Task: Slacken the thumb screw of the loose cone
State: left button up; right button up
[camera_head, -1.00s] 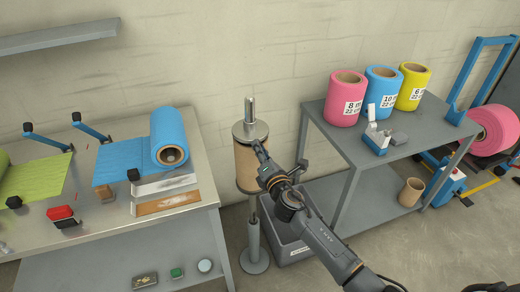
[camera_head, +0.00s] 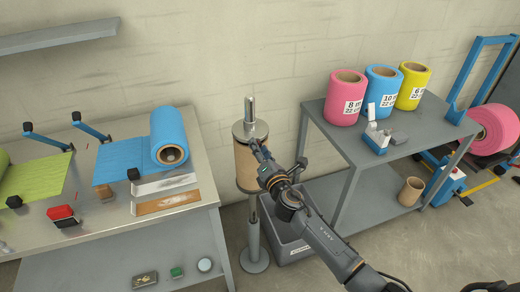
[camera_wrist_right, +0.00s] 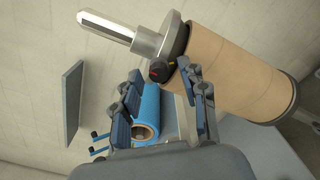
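The loose cone (camera_head: 250,130) is a grey metal disc-shaped hub on the spindle, at the top of a brown cardboard core (camera_head: 246,168) on an upright stand. In the right wrist view the cone (camera_wrist_right: 176,38) shows large, against the core's end (camera_wrist_right: 235,75). My left gripper is out of view.
A steel table (camera_head: 105,235) with a blue roll (camera_head: 168,130) stands left of the stand. A grey shelf table (camera_head: 345,135) with pink, blue and yellow rolls stands to the right. A grey bin (camera_head: 290,235) sits on the floor behind my right arm.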

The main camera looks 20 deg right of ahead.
jog(key=s, duration=1.2)
jog(key=shift+d, duration=0.2)
jog(key=s+d+f+m+g, duration=0.25)
jog(key=s+f+m, duration=0.2)
jog(key=f, duration=0.75)
jog(key=s+d+f+m+g+h, duration=0.1)
jog(key=s+f+m+g, duration=0.35)
jog(key=f, duration=0.75)
jog(key=s+d+f+m+g, duration=0.1)
jog(key=s+f+m+g, duration=0.15)
jog(key=s+f, duration=0.65)
jog(key=s+f+m+g, duration=0.2)
jog(key=s+f+m, duration=0.2)
jog(key=s, duration=0.5)
jog(key=s+a+f+m+g, duration=0.1)
jog(key=s+f+m+g, duration=0.2)
jog(key=s+f, duration=0.6)
jog(key=s+f+m+g, duration=0.2)
jog(key=s+f+m, duration=0.3)
jog(key=s, duration=0.6)
notch_tip(320, 180, down, 2)
jog(key=shift+s+a+f+m, duration=0.1)
jog(key=shift+s+a+m, duration=0.05)
jog(key=shift+m, duration=0.2)
